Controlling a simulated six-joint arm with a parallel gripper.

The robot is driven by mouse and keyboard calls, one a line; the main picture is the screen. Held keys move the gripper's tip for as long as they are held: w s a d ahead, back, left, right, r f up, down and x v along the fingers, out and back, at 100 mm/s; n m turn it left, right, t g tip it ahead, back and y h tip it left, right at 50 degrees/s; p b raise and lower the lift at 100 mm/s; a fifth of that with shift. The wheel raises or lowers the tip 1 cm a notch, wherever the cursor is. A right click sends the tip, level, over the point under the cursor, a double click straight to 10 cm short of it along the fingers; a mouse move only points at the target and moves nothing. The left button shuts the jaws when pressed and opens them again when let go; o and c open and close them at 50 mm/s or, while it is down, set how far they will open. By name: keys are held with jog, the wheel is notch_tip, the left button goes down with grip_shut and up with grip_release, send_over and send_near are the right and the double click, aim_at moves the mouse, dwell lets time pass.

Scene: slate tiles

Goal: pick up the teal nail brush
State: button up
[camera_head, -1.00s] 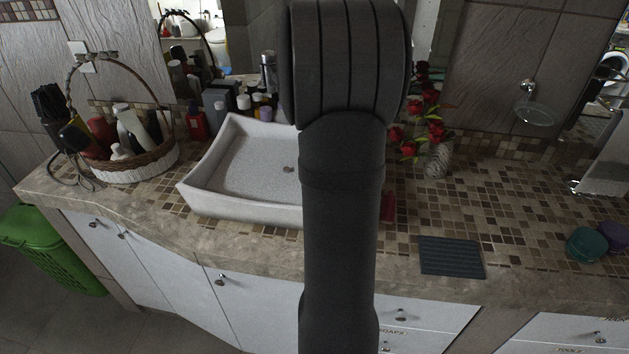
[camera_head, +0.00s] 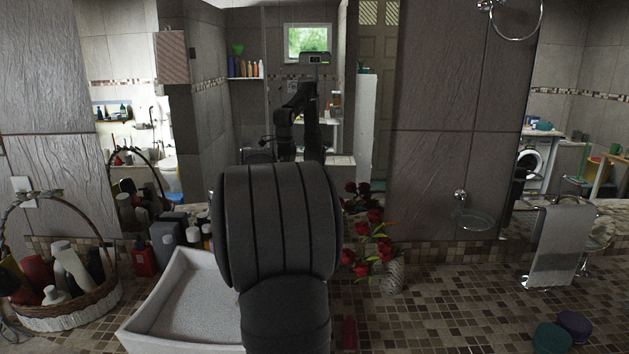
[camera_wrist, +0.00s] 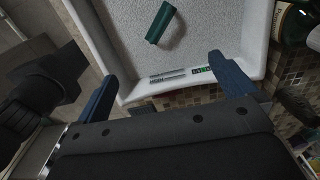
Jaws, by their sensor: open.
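A teal, block-like item (camera_wrist: 160,22), which looks like the nail brush, lies in the pale speckled sink basin (camera_wrist: 215,28) near the top of the wrist view. My gripper (camera_wrist: 163,67) is open, with its two blue fingers wide apart and nothing between them. The brush appears beyond the fingertips, roughly in line with the gap, and apart from them. In the head view the sink (camera_head: 195,305) is partly covered by my dark arm. The brush and my gripper cannot be made out there directly.
A basket of bottles (camera_head: 75,315) stands left of the sink, with more bottles (camera_head: 165,245) behind it. A vase with red flowers (camera_head: 391,277) stands to the right. A teal round container (camera_head: 551,338) and a purple one (camera_head: 575,324) sit far right. Tiled counter between is largely clear.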

jog(key=c, duration=1)
jog(key=shift+o, duration=0.2)
jog(key=s+a+n+t+h, duration=0.1)
jog(key=s+n, duration=0.1)
jog(key=n, duration=1.1)
jog(key=s+a+n+t+h, duration=0.1)
jog(key=s+n, duration=0.1)
jog(key=n, duration=1.2)
jog(key=x, duration=1.2)
jog(key=shift+s+f, duration=0.2)
jog(key=shift+f, duration=0.15)
jog(key=shift+a+x, duration=0.25)
jog(key=shift+x, duration=1.1)
jog(key=shift+a+x, duration=0.2)
jog(key=shift+x, duration=1.1)
